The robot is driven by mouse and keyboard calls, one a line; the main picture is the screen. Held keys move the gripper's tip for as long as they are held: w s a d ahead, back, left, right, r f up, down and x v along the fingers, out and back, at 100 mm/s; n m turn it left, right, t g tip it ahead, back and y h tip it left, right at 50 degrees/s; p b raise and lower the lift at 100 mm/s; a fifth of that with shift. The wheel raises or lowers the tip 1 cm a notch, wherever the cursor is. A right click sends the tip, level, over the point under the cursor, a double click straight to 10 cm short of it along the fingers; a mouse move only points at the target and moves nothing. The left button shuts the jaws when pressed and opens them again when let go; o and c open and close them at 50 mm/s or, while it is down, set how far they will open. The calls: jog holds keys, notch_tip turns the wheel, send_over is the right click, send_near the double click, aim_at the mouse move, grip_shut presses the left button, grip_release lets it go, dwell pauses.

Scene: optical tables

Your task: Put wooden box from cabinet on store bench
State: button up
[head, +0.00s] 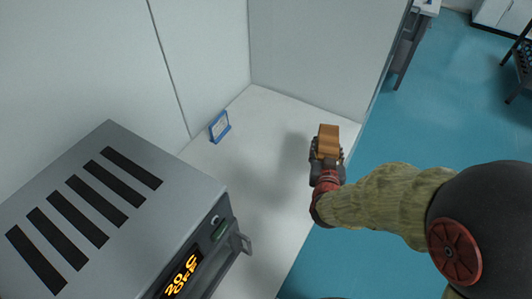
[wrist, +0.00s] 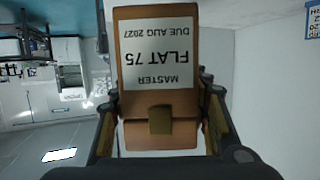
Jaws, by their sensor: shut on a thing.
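The wooden box (head: 328,138) is a small brown box held in my gripper (head: 327,158) near the right end of a white bench (head: 262,118). In the wrist view the wooden box (wrist: 160,100) fills the middle, between the two fingers of my gripper (wrist: 160,130). It shows upside down with a white label reading "MASTER FLAT 75 DUE AUG 2027" and a brass-coloured clasp. The box appears to be above the bench surface; its exact height is hard to tell. No cabinet is clearly identifiable.
A grey vented unit (head: 110,210) with a display reading "20 C OFF" stands on the bench at left. A small blue-framed sign (head: 219,126) stands by the back wall. The bench between them and my gripper is clear. Blue floor (head: 440,110) lies to the right.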

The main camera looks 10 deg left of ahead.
aim_at(299, 155)
jog(key=s+a+r+b, duration=0.1)
jog(key=s+a+r, duration=0.1)
jog(key=s+a, duration=0.2)
jog(key=a, duration=0.3)
jog(key=shift+r+y+b, duration=0.3)
jog(key=shift+r+b, duration=0.05)
jog(key=shift+b, duration=0.05)
jog(key=b+x, duration=0.1)
jog(key=x, duration=0.2)
jog(key=f+b+x, duration=0.1)
jog(key=x, duration=0.3)
jog(key=b+x, duration=0.1)
jog(key=x, duration=0.2)
jog(key=shift+s+a+f+b, duration=0.1)
jog(key=shift+a+f+b, duration=0.15)
jog(key=shift+f, duration=0.2)
jog(key=w+f+b, duration=0.1)
jog(key=w+f, duration=0.1)
jog(key=w+f+b, duration=0.1)
jog(key=w+f, duration=0.1)
jog(key=shift+a+f, duration=0.1)
jog(key=shift+f, duration=0.15)
jog(key=shift+w+f+n+b, duration=0.15)
jog(key=shift+f+b, duration=0.2)
jog(key=shift+f, duration=0.5)
jog(key=shift+w+f+n+b, duration=0.15)
jog(key=shift+f+b, duration=0.15)
jog(key=shift+f, duration=0.6)
jog(key=shift+s, duration=0.1)
